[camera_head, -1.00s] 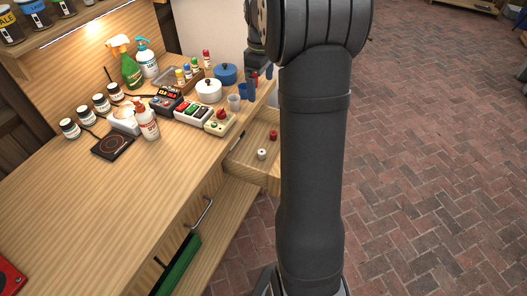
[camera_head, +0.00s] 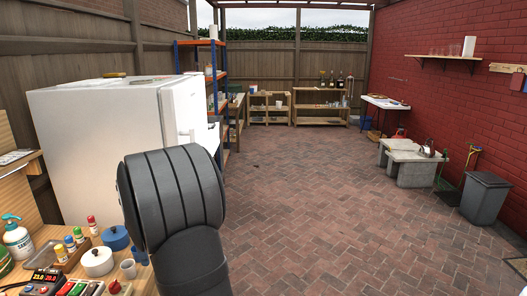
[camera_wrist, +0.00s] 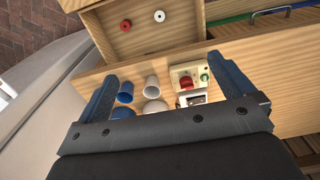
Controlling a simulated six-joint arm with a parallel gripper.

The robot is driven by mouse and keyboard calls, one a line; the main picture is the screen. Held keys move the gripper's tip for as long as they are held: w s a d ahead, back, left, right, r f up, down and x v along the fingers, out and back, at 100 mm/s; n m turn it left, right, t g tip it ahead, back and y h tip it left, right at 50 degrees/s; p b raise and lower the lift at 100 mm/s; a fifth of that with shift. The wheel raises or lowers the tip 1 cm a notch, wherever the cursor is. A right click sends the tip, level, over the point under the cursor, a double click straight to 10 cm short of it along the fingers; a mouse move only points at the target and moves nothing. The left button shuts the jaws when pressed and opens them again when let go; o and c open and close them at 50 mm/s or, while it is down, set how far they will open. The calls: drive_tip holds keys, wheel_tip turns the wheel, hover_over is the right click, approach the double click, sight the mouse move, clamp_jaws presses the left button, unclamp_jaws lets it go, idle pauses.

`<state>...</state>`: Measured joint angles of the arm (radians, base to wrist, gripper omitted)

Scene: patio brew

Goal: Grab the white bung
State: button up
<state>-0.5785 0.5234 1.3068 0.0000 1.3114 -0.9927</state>
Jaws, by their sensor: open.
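The white bung (camera_wrist: 159,16), a small pale ring with a dark centre, lies in an open wooden drawer near the top of the wrist view. A similar red bung (camera_wrist: 125,25) lies to its left in the same drawer (camera_wrist: 180,35). My gripper (camera_wrist: 162,67) is open and empty, its two blue fingers wide apart. In the wrist view the fingertips are below the drawer, with the white bung above the gap between them. The head view shows neither bungs, drawer nor fingers; my arm fills its lower middle.
Between the fingers in the wrist view are a blue cup (camera_wrist: 126,87), a grey cup (camera_wrist: 152,86) and a box with a red knob (camera_wrist: 186,84). In the head view, a white fridge (camera_head: 105,135) stands behind the bench. The brick floor (camera_head: 330,200) is largely clear.

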drive_tip(key=c, duration=0.9)
wheel_tip(320, 180, down, 26)
drive_tip(key=m, duration=0.3)
drive_tip(key=m+y, duration=0.1)
drive_tip(key=m, duration=0.2)
drive_tip(key=shift+s+d+f+m+t, duration=0.1)
drive_tip(key=shift+s+m+t, duration=0.05)
drive_tip(key=shift+m+t, duration=0.25)
drive_tip(key=shift+w+f, duration=0.2)
drive_tip(key=shift+f, duration=2.95)
